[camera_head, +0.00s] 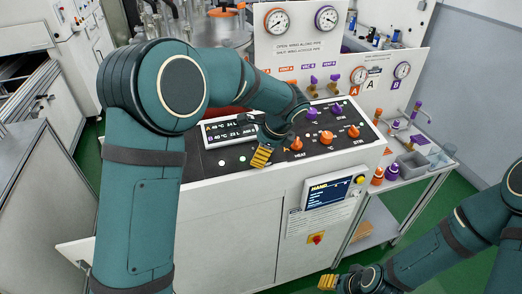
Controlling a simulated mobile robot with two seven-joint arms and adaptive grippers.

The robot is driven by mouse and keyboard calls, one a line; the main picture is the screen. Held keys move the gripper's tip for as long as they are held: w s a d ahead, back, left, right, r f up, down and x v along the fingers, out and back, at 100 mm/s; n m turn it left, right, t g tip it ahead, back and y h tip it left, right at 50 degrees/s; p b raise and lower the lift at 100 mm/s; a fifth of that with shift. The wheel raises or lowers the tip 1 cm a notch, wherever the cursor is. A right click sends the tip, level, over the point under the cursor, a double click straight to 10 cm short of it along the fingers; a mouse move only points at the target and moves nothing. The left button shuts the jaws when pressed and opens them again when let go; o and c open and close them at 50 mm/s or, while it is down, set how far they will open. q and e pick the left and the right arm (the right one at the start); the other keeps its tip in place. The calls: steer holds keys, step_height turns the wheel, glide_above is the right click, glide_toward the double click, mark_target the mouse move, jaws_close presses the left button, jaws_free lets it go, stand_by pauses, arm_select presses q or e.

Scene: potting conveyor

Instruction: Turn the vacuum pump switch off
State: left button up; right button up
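A white cabinet (230,215) has a black sloping control panel (236,160) on top. Orange knobs (326,137) (353,131) and purple knobs (312,113) sit on it, with another orange knob (296,144) by the word HEAT. The labels are too small to tell which is the vacuum pump switch. A red and yellow switch (316,238) is on the cabinet front. My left gripper (262,156) hangs over the panel's front edge, left of the HEAT knob, yellow fingertips down. My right gripper (328,282) is low, in front of the cabinet. Neither finger gap can be made out.
Gauge boards (300,40) (375,75) with valves stand behind the panel. A lit display (328,192) is on the cabinet front. A side cart (420,172) at right holds bins and orange and purple bottles.

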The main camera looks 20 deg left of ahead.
arm_select(q)
steer(key=shift+c, duration=0.2)
jaws_close()
steer(key=shift+n, duration=0.3)
steer(key=n+p, duration=0.1)
steer(key=n, duration=0.1)
steer(key=shift+s+n+g, duration=0.1)
steer(key=shift+n+g, duration=0.2)
steer(key=shift+g, duration=0.1)
steer(key=n+p, duration=0.1)
steer(key=n, duration=0.1)
steer(key=shift+n+g+h, duration=0.3)
steer(key=shift+n+g, duration=0.1)
steer(key=n+g+h+p, duration=0.1)
steer(key=n, duration=0.4)
steer(key=shift+d+n, duration=0.1)
steer(key=shift+n, duration=0.2)
steer(key=shift+s+f, duration=0.1)
steer(key=shift+h, duration=0.3)
